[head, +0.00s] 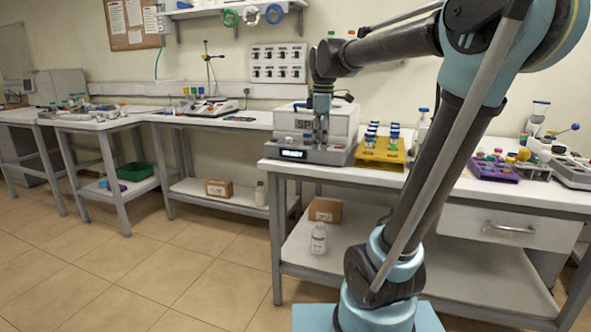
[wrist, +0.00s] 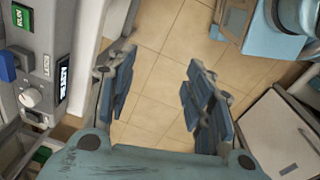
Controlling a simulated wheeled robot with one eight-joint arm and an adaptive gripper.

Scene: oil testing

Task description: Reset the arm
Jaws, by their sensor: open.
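My gripper (head: 320,136) hangs at the end of my arm in the head view, in front of the white boxy instrument (head: 343,124) on the near bench. In the wrist view my gripper (wrist: 158,82) has its two blue-padded fingers spread wide apart. Nothing is between them, and only tan floor tiles (wrist: 160,40) show beyond. The instrument's control panel (wrist: 38,75), with a green RUN button, a blue switch, a white knob and a small display, lies close on the left of the wrist view. How far the fingertips are from the instrument cannot be told.
A yellow rack (head: 382,153) with blue-capped vials stands right of the instrument. A bottle (head: 318,239) and a cardboard box (head: 325,209) are on the lower shelf. The floor (head: 150,270) at front left is clear.

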